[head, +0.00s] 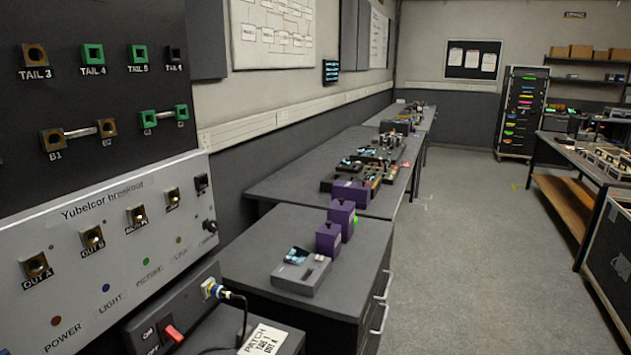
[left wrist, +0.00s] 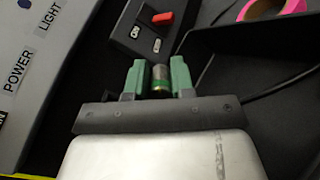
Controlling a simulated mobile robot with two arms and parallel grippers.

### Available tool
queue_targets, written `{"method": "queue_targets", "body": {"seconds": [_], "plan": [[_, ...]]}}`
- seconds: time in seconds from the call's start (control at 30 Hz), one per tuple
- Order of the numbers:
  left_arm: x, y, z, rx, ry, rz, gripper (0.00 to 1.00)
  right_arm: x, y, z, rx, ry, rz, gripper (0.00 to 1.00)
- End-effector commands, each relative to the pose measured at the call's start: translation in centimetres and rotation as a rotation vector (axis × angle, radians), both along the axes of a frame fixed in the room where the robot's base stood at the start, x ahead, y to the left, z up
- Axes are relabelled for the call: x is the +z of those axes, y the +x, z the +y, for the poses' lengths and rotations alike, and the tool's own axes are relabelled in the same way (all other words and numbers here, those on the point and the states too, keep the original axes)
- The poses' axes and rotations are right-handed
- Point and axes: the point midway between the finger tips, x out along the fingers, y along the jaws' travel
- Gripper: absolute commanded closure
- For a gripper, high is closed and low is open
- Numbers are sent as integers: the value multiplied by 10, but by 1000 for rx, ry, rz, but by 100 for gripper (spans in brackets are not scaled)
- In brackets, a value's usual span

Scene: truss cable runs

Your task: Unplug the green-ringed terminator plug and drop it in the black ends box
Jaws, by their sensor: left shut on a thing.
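In the left wrist view my left gripper (left wrist: 157,80) has its two green fingers shut on the terminator plug (left wrist: 160,76). The plug is a short metal cylinder with a green ring. It is to the right of the grey panel, apart from the labelled face that shows. The fingers hide its sides, and its far end is hard to make out. A black open box (left wrist: 218,40) with raised walls lies beyond and to the right of the fingers. I cannot read a label on it. Neither gripper shows in the head view.
The grey breakout panel (head: 118,215) stands at the left with its row of sockets. A black switch box with a red rocker (head: 173,333) and a cable plug (head: 212,289) sits below it. A pink ring (left wrist: 268,9) lies at the wrist view's top right.

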Motion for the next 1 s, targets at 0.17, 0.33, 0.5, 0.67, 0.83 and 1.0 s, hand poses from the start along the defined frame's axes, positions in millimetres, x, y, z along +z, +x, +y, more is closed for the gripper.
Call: {"method": "queue_targets", "body": {"seconds": [0.17,0.33,0.5,0.67,0.83,1.0], "plan": [[1,0,0,1,0,-1,100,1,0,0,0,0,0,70],[1,0,0,0,0,0,51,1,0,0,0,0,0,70],[1,0,0,0,1,0,47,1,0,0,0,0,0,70],[3,0,0,-1,1,0,47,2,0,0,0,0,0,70],[26,0,0,-2,4,-4,47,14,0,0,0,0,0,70],[53,1,-16,-4,-3,-4,47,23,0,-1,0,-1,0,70]]}}
